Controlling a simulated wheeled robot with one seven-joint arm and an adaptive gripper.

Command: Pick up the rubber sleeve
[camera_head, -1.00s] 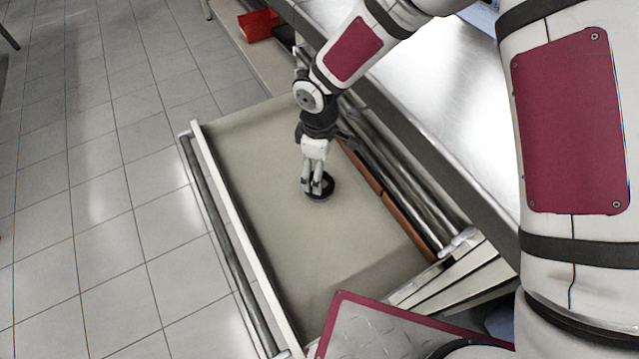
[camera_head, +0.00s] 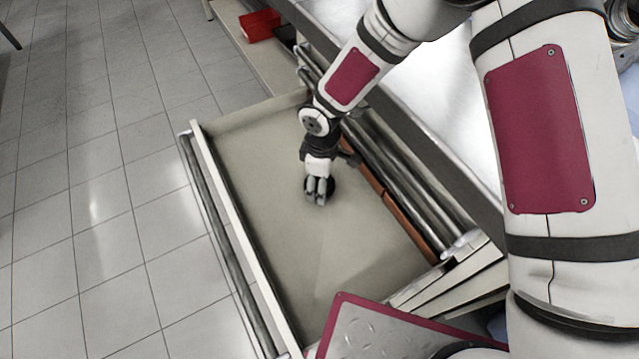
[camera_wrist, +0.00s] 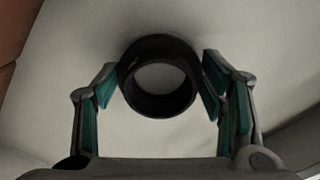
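The rubber sleeve (camera_wrist: 128,85) is a thick black ring. In the wrist view it stands between my two teal-padded fingers, with a pad close beside it on each side. Only a very narrow gap shows there, and I cannot tell whether either pad touches it. In the head view the sleeve (camera_head: 333,187) is in the open drawer, partly hidden behind my fingers. My gripper (camera_head: 317,202) points down into the drawer around the sleeve, and it also shows in the wrist view (camera_wrist: 160,80). Its fingers are apart.
The drawer (camera_head: 270,200) has a bare beige floor around the sleeve and raised walls with rails. A reddish-brown strip (camera_head: 408,228) runs along its right side. A metal worktop (camera_head: 440,105) overhangs at the right. A red bin (camera_head: 260,25) stands at the back.

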